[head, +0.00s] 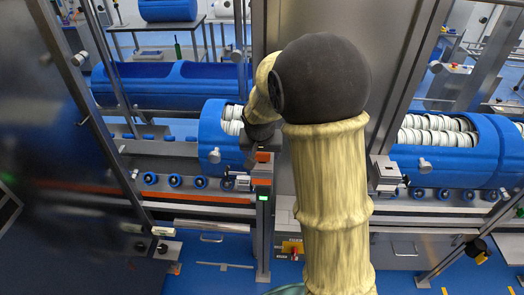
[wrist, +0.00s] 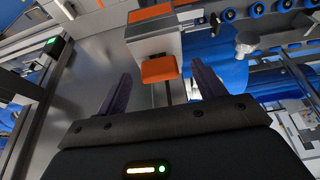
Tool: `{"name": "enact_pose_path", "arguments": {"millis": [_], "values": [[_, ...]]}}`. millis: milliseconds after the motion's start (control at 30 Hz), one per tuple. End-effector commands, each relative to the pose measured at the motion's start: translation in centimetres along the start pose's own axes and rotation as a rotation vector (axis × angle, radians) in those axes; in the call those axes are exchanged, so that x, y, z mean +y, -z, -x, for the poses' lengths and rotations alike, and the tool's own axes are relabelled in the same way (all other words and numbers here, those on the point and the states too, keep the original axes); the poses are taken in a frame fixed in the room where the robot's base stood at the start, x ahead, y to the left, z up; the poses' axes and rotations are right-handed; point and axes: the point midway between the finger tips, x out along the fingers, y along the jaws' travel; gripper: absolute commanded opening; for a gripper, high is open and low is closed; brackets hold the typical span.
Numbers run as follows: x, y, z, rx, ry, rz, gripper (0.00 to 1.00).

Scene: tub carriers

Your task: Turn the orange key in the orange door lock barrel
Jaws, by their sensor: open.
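The orange key (wrist: 160,69) shows as a small orange block in the wrist view, in front of a grey lock housing (wrist: 155,45) with an orange part (wrist: 150,13) at its top. My gripper (wrist: 161,72) is open. Its two dark fingers stand on either side of the key in the picture, with gaps on both sides and nothing held. In the head view my gripper (head: 260,142) is at the top of the door post, just above an orange piece (head: 263,156). The barrel's keyhole cannot be made out.
A post with a green light (head: 263,197) stands below the gripper. Blue tubs with white rolls (head: 455,140) stand on a roller line behind. Glass door panels and metal frames (head: 395,110) flank the arm closely. A grey panel (wrist: 85,80) lies left of the key.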

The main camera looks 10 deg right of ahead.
Motion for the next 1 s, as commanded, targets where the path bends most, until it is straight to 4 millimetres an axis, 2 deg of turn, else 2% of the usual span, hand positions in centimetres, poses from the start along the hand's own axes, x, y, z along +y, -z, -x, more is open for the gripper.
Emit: {"name": "enact_pose_path", "arguments": {"millis": [200,433,467,700,1000], "values": [[0.1,0.0,-1.3,-0.001,-0.001,0.001,0.69],[0.0,0.0,-1.4,0.0,0.0,0.001,0.69],[0.0,0.0,-1.4,0.0,0.0,0.001,0.65],[0.0,0.0,-1.4,0.0,0.0,0.001,0.18],[-0.1,-0.1,-1.5,0.002,-0.017,-0.041,0.18]]}}
